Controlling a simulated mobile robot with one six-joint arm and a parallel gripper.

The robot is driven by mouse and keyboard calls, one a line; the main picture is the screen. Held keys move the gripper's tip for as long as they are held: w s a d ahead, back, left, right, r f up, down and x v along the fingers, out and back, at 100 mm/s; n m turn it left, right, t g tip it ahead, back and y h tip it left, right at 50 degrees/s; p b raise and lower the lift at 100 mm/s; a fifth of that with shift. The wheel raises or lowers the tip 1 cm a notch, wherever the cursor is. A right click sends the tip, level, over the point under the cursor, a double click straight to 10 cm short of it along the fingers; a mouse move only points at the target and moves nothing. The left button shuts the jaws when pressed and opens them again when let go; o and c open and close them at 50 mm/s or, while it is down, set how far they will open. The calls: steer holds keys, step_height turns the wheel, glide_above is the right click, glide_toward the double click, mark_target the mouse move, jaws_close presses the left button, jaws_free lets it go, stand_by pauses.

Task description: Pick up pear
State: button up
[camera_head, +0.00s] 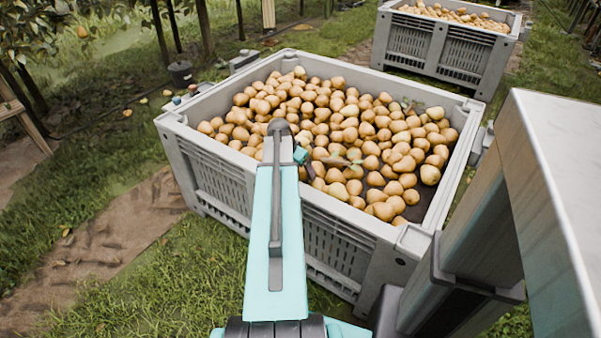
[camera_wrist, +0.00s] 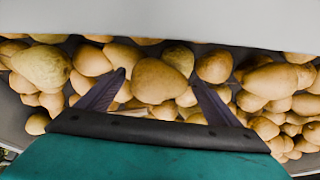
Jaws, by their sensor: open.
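Many yellow-brown pears (camera_head: 345,130) fill a large grey bin (camera_head: 200,165) in the head view. In the wrist view, my gripper (camera_wrist: 157,82) is open, its two dark fingers spread apart. One rounded pear (camera_wrist: 160,88) lies between the fingers, with other pears around it. I cannot tell whether the fingers touch it. In the head view my gripper (camera_head: 310,165) is over the near part of the bin, low among the pears, partly hidden by my teal arm.
A pale grey wall (camera_wrist: 170,20) spans the top of the wrist view, close to the pears. A second bin of pears (camera_head: 440,45) stands behind at the upper right. A dark bare patch of bin floor (camera_head: 418,208) shows near the right corner. Grass surrounds the bin.

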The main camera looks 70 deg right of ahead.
steer(key=shift+d+f, duration=0.1)
steer(key=shift+f, duration=0.2)
steer(key=shift+c, duration=0.4)
steer(key=shift+s, duration=0.1)
steer(key=c, duration=1.2)
steer(key=shift+r, duration=0.15)
steer(key=shift+r+p, duration=0.65)
steer(key=shift+r, duration=4.25)
